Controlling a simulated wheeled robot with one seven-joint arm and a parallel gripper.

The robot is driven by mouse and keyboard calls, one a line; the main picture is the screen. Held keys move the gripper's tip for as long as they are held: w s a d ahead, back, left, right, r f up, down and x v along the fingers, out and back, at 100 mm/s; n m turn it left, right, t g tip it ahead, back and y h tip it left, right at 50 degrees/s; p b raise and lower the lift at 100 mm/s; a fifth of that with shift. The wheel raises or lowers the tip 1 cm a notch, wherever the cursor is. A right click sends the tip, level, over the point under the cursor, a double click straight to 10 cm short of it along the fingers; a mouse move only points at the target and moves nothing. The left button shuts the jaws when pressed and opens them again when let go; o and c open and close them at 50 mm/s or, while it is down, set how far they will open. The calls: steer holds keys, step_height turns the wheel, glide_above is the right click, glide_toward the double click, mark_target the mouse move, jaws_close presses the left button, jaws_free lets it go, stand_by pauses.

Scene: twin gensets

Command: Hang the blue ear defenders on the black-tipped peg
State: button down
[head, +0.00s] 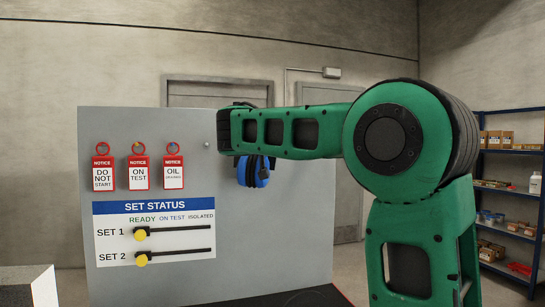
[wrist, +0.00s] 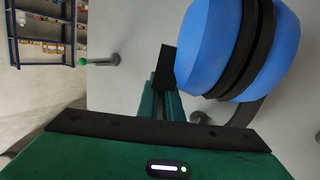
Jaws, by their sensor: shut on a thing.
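The blue ear defenders (head: 252,172) hang below the end of my arm, in front of the grey board, in the head view. In the wrist view their blue cups and black band (wrist: 237,45) fill the upper right. My gripper (wrist: 165,92) is shut on the ear defenders; its grip is partly hidden. A short grey peg (wrist: 203,118) shows just beside the band in the wrist view; its tip colour cannot be told. Another peg with a green tip (wrist: 100,62) stands to the left. I cannot make out a black tip in either view.
The grey board (head: 290,240) carries red-and-white tags (head: 138,172) and a set status panel (head: 154,207) with sliders. A small grey knob (head: 206,144) sits right of the tags. Blue shelving (head: 510,152) stands at the far right. My arm covers part of the board.

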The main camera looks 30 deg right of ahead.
steer(key=shift+d+f, duration=0.25)
steer(key=shift+f, duration=0.1)
steer(key=c, duration=1.8)
jaws_free()
steer(key=shift+d, duration=0.1)
steer(key=shift+c, duration=0.2)
steer(key=shift+r, duration=0.15)
steer(key=shift+a, duration=0.2)
steer(key=v, duration=1)
steer(key=shift+s+a, duration=0.2)
steer(key=shift+a, duration=0.05)
